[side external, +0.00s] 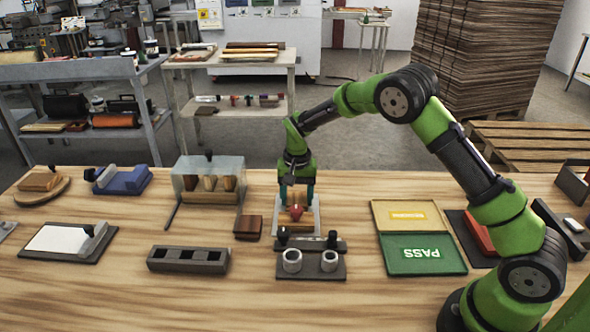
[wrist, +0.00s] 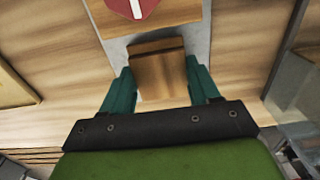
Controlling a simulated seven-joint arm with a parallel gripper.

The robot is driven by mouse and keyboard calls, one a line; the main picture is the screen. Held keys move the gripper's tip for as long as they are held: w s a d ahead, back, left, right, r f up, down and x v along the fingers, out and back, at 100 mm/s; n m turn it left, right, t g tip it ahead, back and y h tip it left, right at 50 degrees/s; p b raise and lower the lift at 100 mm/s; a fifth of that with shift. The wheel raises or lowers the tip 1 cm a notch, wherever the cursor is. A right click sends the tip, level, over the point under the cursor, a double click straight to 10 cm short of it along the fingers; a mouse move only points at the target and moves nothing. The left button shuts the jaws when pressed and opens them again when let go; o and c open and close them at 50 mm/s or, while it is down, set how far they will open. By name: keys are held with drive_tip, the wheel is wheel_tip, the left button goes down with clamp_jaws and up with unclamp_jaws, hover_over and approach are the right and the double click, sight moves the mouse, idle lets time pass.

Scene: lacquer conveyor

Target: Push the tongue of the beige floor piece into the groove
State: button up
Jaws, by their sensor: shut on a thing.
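My gripper (side external: 297,197) is low over a light grey plate (side external: 312,224) in the middle of the bench. In the wrist view its two teal fingers stand on either side of a beige wooden floor piece (wrist: 160,74), and it is shut on that piece. A stepped edge shows on the piece's far side. A red part with a white mark (wrist: 131,7) lies just beyond it, cut off by the frame; in the side view it is a small red shape (side external: 296,211) in front of the fingers. I cannot make out the groove or whether the tongue touches it.
A dark holder with two white rings (side external: 328,261) stands in front of the plate. A brown block (side external: 248,228) lies to the left, near a clear-covered stand (side external: 209,172). A green PASS tray (side external: 422,254) is to the right. Bare bench lies between them.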

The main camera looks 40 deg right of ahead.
drive_tip(key=shift+s+a, duration=0.75)
drive_tip(key=o, duration=1.2)
drive_tip(key=shift+c, duration=0.2)
wheel_tip(320, 180, up, 17)
drive_tip(key=shift+w+f, duration=0.1)
drive_tip(key=s+a+r+n+t+y, duration=0.1)
drive_tip(key=s+r+n+t, duration=0.1)
drive_tip(key=s, duration=1.1)
drive_tip(key=s+a+r+n+t+y, duration=0.1)
drive_tip(key=s+r+n+t, duration=0.2)
drive_tip(key=s, duration=1)
drive_tip(key=shift+a+r+t, duration=0.3)
drive_tip(key=shift+r+t, duration=0.4)
drive_tip(key=shift+t, duration=0.4)
